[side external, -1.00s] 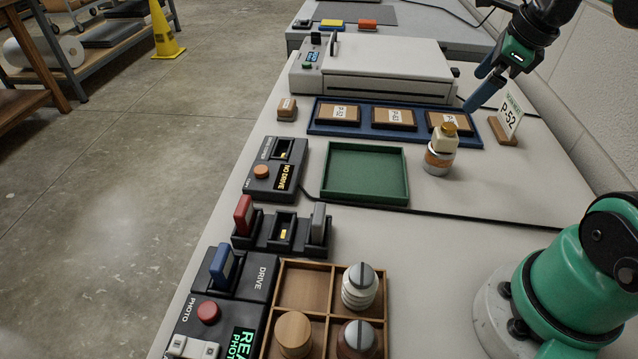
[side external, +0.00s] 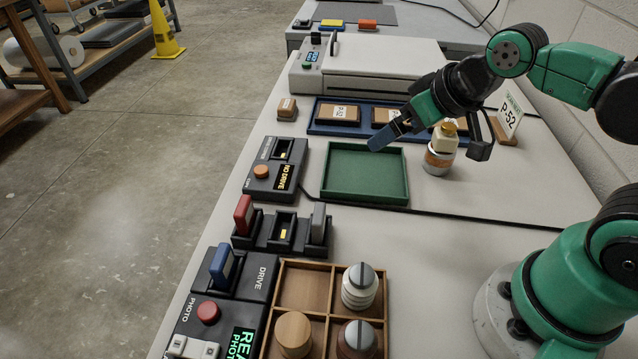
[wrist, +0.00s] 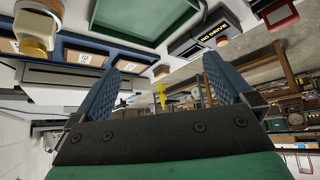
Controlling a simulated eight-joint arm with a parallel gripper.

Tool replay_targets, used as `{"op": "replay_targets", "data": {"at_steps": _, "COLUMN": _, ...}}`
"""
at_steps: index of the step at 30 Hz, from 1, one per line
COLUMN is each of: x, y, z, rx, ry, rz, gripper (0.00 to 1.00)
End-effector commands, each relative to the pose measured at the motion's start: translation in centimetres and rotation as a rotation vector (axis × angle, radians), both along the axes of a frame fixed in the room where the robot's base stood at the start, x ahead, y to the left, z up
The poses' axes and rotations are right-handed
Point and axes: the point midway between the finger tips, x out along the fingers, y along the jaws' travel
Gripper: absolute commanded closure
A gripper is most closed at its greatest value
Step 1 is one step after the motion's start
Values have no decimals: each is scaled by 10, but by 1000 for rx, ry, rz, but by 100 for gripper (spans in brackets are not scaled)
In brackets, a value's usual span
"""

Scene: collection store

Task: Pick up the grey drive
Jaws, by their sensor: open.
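The grey drive (side external: 318,222) stands upright in the right-hand slot of a dark three-slot holder (side external: 268,243) in the side external view. A red drive (side external: 243,214) stands in the left-hand slot, and the middle slot looks empty. My gripper (side external: 374,147) is above the far edge of the green tray (side external: 325,190), beyond the grey drive and apart from it. In the wrist view its two blue fingers (wrist: 162,88) are spread with nothing between them. I cannot make out the grey drive in the wrist view.
A "NO DRIVE" box (side external: 262,190) stands left of the tray. A blue drive (side external: 222,266) sits in the near DRIVE unit. A wooden compartment box (side external: 331,292) with knobs is at the front. A bottle (side external: 440,160) stands below my wrist. The tray's inside is bare.

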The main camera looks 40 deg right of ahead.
Motion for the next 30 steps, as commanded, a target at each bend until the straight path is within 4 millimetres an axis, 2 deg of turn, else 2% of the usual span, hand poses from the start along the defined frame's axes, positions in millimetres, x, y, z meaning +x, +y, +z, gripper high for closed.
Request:
{"op": "replay_targets", "data": {"at_steps": 13, "x": 0, "y": 0, "z": 0, "rx": 2, "ry": 1, "rz": -3, "gripper": 0}}
{"op": "replay_targets", "data": {"at_steps": 14, "x": 0, "y": 0, "z": 0, "rx": 2, "ry": 1, "rz": -3, "gripper": 6}}
{"op": "replay_targets", "data": {"at_steps": 15, "x": 0, "y": 0, "z": 0, "rx": 2, "ry": 1, "rz": -3, "gripper": 17}}
{"op": "replay_targets", "data": {"at_steps": 18, "x": 0, "y": 0, "z": 0, "rx": 2, "ry": 1, "rz": -3, "gripper": 42}}
{"op": "replay_targets", "data": {"at_steps": 26, "x": 0, "y": 0, "z": 0, "rx": 1, "ry": 2, "rz": -1, "gripper": 42}}
{"op": "replay_targets", "data": {"at_steps": 30, "x": 3, "y": 8, "z": 0, "rx": -64, "ry": 38, "rz": 122, "gripper": 42}}
